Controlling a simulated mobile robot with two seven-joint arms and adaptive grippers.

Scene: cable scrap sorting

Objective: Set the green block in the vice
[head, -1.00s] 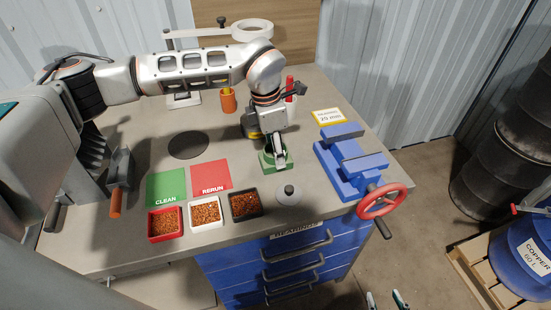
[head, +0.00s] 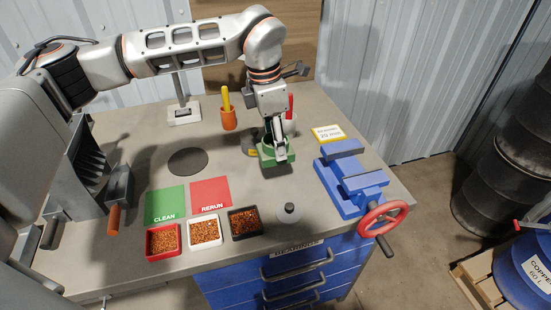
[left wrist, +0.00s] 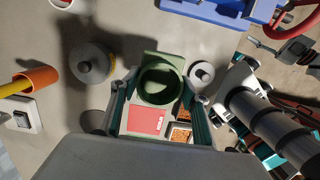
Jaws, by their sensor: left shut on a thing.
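The green block (head: 268,155) has a round hollow in its face. My left gripper (head: 280,150) is shut on it and holds it above the bench, left of the vice. In the left wrist view the block (left wrist: 160,80) sits between the two fingers (left wrist: 161,105), hollow facing the camera. The blue vice (head: 350,178) stands at the bench's right side, with a gap between its jaws and a red handwheel (head: 382,218) in front. Its blue body also shows at the top of the left wrist view (left wrist: 225,10).
Red, white and black trays of granules line the front left, below the green CLEAN mat (head: 165,205) and red RERUN mat (head: 211,192).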

